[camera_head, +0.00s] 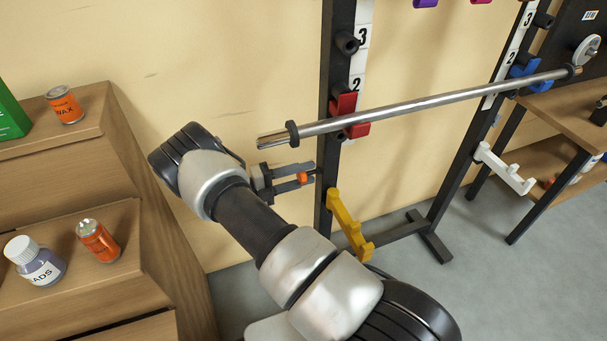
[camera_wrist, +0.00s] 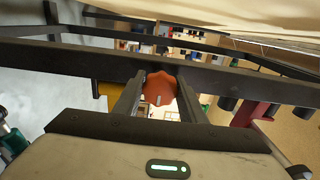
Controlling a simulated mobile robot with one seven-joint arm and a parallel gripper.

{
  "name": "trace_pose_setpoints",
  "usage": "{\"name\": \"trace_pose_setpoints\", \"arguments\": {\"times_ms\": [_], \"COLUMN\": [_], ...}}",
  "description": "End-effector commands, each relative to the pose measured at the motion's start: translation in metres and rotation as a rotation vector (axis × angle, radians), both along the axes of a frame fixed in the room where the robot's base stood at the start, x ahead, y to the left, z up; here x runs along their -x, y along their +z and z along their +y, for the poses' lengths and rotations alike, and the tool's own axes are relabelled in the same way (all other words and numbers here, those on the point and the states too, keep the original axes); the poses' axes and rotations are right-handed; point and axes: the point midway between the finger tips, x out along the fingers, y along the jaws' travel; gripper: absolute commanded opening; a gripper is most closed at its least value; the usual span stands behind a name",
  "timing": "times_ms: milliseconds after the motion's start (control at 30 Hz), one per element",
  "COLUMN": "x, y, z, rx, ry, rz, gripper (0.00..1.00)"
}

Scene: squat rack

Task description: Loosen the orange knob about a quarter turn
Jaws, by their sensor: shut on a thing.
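The orange knob (camera_head: 302,177) sits on the side of the rack's left black upright (camera_head: 336,100), below the red hook. In the wrist view the knob (camera_wrist: 160,88) shows as a lobed orange disc with a short pale mark on its lower part. My gripper (camera_head: 300,178) reaches it from the left, and its two fingers stand on either side of the knob, closed on it. The fingers also show in the wrist view (camera_wrist: 160,100). The knob's shaft is hidden.
A steel bar (camera_head: 430,103) rests across the red hook (camera_head: 350,115) and the blue hook (camera_head: 528,72), above my gripper. A yellow arm (camera_head: 347,225) juts from the upright below. Wooden steps (camera_head: 150,215) with cans and a bottle stand at left.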

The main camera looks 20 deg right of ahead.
Motion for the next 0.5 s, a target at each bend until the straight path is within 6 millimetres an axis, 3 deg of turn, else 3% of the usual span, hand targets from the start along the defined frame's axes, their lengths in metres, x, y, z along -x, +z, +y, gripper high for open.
{"name": "trace_pose_setpoints", "arguments": {"times_ms": [167, 200, 300, 500], "x": [0.0019, 0.0019, 0.0016, 0.0008], "y": [-0.0013, -0.0013, -0.001, -0.0005], "z": [0.0005, 0.0004, 0.0003, 0.0002], "rx": [-0.002, -0.002, -0.001, -0.001], "ry": [-0.004, -0.004, -0.003, -0.002], "rz": [0.002, 0.002, 0.001, 0.0], "gripper": [0.15, 0.42, 0.56, 0.56]}}
